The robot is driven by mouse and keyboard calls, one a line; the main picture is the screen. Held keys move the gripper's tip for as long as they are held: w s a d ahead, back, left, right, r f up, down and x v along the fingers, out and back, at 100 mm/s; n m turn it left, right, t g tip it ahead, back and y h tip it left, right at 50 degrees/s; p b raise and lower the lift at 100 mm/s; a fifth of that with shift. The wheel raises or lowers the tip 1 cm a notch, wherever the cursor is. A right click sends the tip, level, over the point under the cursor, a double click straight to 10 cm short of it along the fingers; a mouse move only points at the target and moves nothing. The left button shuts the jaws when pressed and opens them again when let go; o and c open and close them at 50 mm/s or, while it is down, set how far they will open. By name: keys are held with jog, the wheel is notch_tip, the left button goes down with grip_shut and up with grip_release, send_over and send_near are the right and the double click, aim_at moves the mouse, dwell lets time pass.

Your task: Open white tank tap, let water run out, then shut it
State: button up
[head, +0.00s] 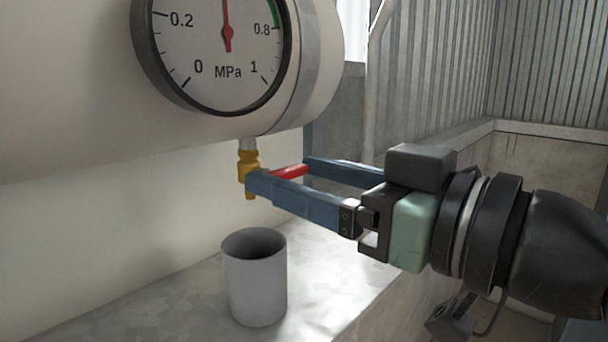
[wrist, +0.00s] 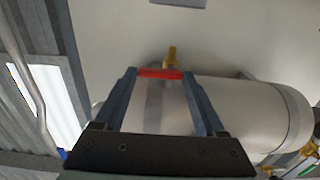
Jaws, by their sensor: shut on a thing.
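The white tank (head: 80,90) lies across the upper left of the head view and also shows in the wrist view (wrist: 230,105). A brass tap (head: 247,168) hangs from its underside, and it also shows in the wrist view (wrist: 172,54). The tap's red lever (head: 290,171) lies between the blue fingers of my gripper (head: 278,172). In the wrist view the red lever (wrist: 160,73) spans from one fingertip to the other. My gripper is shut on the lever. No water shows below the tap.
A grey cup (head: 257,288) stands open-topped on the pale ledge (head: 180,305), below the tap. A pressure gauge (head: 222,50) is on the tank above, its needle pointing up. Corrugated metal walls (head: 435,70) stand behind at the right. The ledge left of the cup is clear.

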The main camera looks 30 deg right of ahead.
dwell(0.3)
jog(key=m+p, duration=0.1)
jog(key=m, duration=0.2)
jog(key=shift+f, duration=0.15)
jog(key=shift+a+f+m+p, duration=0.1)
jog(key=shift+f+m+p, duration=0.1)
jog(key=shift+m+p, duration=0.95)
jog(key=shift+a+f+m+p, duration=0.15)
jog(key=shift+m+p, duration=0.35)
jog(key=shift+m, duration=1.3)
jog(key=shift+f+m+p, duration=0.2)
jog(key=shift+m+p, duration=0.65)
jog(key=shift+m, duration=0.6)
jog(key=o, duration=1.3)
jog(key=shift+s, duration=0.1)
